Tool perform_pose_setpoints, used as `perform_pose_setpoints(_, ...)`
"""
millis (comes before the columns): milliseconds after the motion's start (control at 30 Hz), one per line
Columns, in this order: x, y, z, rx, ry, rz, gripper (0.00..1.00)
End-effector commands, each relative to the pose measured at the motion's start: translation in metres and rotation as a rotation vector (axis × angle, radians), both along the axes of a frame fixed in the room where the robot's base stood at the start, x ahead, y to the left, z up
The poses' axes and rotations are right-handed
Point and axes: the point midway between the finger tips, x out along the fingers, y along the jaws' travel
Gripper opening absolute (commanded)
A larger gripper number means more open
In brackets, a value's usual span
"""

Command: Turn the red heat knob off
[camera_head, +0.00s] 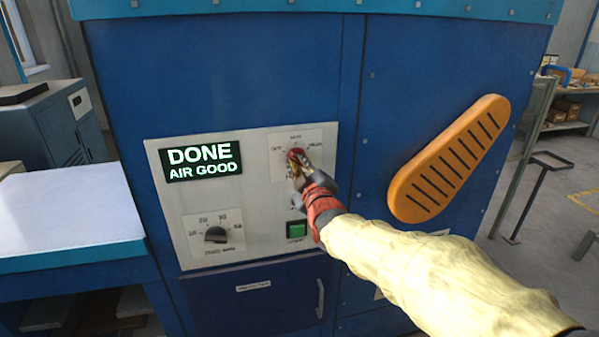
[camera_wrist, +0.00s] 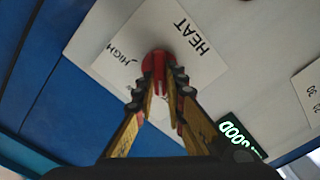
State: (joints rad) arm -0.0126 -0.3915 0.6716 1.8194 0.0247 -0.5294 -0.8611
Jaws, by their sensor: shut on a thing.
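The red heat knob (camera_wrist: 157,62) sits on a white label plate (camera_wrist: 110,45) marked HEAT and HIGH in the wrist view. My gripper (camera_wrist: 160,84) is shut on the knob, with one finger on each side of it. In the head view my gripper (camera_head: 298,165) reaches the upper right of the pale control panel (camera_head: 255,255). There the knob (camera_head: 294,154) is mostly covered by the fingers. Its exact pointer setting cannot be read.
A display (camera_head: 201,161) reads DONE, AIR GOOD. A black timer dial (camera_head: 215,235) is at the panel's lower left, and a green button (camera_head: 296,230) is below my gripper. An orange slotted guard (camera_head: 449,160) juts out to the right. A pale-topped table (camera_head: 60,215) stands at left.

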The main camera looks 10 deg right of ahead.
Motion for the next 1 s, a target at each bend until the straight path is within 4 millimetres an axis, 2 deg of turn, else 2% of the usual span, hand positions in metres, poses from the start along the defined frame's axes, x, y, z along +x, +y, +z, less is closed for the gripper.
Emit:
perform_pose_setpoints(400,0.0000,0.0011,-0.0024,-0.195,0.001,0.001,0.00)
perform_pose_setpoints(967,0.0001,0.0011,-0.0017,-0.225,0.001,0.001,0.00)
perform_pose_setpoints(1000,0.0001,0.0011,-0.0017,-0.225,0.001,0.001,0.14)
